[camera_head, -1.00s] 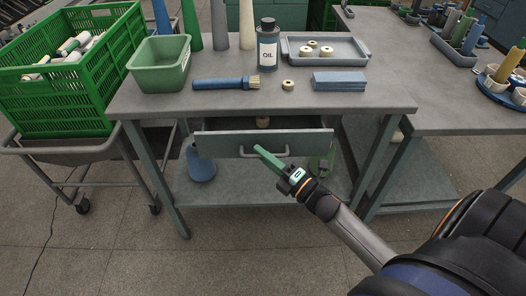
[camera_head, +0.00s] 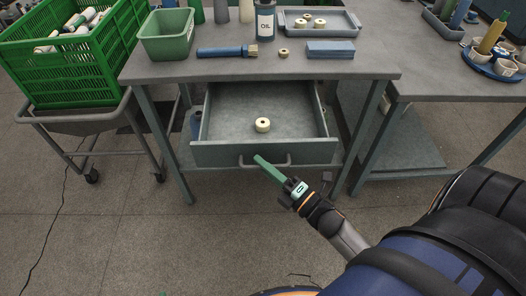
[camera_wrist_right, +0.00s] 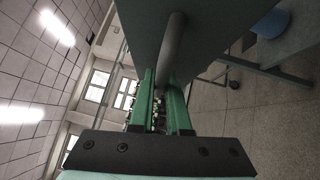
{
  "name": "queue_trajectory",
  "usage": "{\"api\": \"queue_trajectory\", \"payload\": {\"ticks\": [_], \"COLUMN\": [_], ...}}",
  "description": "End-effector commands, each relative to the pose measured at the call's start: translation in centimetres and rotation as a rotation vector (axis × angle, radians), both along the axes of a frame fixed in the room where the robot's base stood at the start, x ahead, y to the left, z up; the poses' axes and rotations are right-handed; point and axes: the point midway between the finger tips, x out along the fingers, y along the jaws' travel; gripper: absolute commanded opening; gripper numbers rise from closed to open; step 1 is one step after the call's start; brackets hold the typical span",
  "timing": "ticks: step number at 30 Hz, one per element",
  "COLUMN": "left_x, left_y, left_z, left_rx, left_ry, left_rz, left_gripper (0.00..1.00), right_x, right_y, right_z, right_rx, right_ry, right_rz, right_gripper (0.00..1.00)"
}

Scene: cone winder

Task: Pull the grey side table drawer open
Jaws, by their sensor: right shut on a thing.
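The grey side table drawer (camera_head: 264,153) is pulled well out from under the table top, and its inside shows. A small cream ring-shaped piece (camera_head: 263,125) lies on the drawer floor. My right gripper (camera_head: 259,159) is shut on the drawer's bar handle (camera_head: 280,163), in front of the drawer's middle. In the right wrist view the handle (camera_wrist_right: 174,40) runs between the two green fingers (camera_wrist_right: 162,100), beside the drawer front (camera_wrist_right: 220,25). My left gripper is not in view.
The grey table (camera_head: 350,72) carries a green bin (camera_head: 166,46), a blue-handled brush (camera_head: 226,52), an oil bottle (camera_head: 265,22), a blue block (camera_head: 330,49) and a tray (camera_head: 350,30). A green crate (camera_head: 75,75) on a cart stands left. The floor in front is clear.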

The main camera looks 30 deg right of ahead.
Motion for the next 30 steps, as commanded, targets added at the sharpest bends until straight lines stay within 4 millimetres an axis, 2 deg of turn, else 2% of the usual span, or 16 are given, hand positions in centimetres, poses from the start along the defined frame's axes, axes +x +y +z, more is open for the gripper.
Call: {"api": "queue_trajectory", "payload": {"ticks": [6, 17, 18, 20, 30], "left_x": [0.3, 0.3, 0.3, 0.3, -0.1], "left_y": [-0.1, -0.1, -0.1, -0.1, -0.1], "left_z": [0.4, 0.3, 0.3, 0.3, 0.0], "left_rx": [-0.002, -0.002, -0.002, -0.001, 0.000], "left_ry": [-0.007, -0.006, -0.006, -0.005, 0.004], "left_rz": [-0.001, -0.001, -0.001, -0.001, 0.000], "left_gripper": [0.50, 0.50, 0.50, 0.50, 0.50], "right_x": [-0.9, -0.9, -0.9, -0.9, -1.3], "right_y": [0.4, 0.5, 0.5, 0.5, 0.4], "right_z": [0.0, 0.0, 0.0, 0.0, -0.1], "right_rx": [-0.001, -0.001, -0.001, -0.001, 0.000], "right_ry": [0.001, 0.001, 0.001, 0.001, 0.001], "right_rz": [-0.001, -0.001, -0.001, -0.001, -0.001], "right_gripper": [0.00, 0.00, 0.19, 0.26, 0.27]}}
